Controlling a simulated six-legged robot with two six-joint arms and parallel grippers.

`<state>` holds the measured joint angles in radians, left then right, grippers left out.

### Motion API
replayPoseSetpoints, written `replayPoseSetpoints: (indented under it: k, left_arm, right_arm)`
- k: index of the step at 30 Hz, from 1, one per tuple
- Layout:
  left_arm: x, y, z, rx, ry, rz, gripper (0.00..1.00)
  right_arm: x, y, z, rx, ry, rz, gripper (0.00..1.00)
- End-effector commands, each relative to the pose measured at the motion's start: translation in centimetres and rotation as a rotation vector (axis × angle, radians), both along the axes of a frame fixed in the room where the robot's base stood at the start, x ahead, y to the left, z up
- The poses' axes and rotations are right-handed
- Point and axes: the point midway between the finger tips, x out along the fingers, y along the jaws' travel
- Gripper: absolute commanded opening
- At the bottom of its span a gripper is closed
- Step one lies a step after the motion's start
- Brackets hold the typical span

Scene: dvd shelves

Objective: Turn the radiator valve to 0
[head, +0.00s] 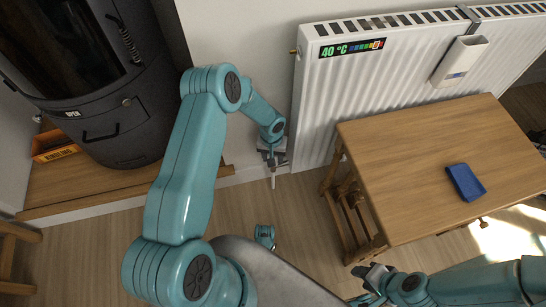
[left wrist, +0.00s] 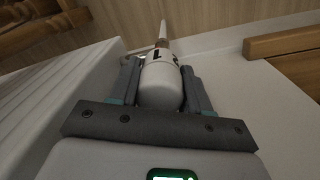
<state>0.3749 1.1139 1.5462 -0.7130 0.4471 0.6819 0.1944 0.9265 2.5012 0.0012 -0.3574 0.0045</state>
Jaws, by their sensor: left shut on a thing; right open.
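The white radiator (head: 350,75) stands against the wall at the top right of the head view, with a display on it reading 40 °C. My left gripper (head: 273,160) is low beside the radiator's lower left corner. In the left wrist view, my left gripper (left wrist: 160,85) is shut around the white radiator valve (left wrist: 161,82). The valve has a dark mark near its far end, and a copper-coloured piece and thin white pipe beyond it. Its setting cannot be read. My right gripper (head: 372,277) is open and empty near the table's lower edge.
A wooden table (head: 440,140) with a blue book-like object (head: 465,182) stands right of the left gripper. A black stove (head: 85,80) and a kindling box (head: 52,146) are at the left. Some floor between them is clear.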

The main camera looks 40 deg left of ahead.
Motion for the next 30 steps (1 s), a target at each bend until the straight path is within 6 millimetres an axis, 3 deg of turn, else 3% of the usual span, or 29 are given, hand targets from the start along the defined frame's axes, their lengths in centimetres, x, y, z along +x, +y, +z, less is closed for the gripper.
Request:
replayPoseSetpoints:
  k: [18,30]
  left_arm:
    - [0.0,0.1,0.0,0.001,0.001,-0.580,0.17]
    - [0.0,0.1,0.0,0.001,0.000,-0.868,0.17]
  right_arm:
    - [0.2,-0.2,-1.2,-0.002,-0.004,-0.010,0.43]
    - [0.3,-0.3,-1.4,-0.002,-0.005,-0.012,0.43]
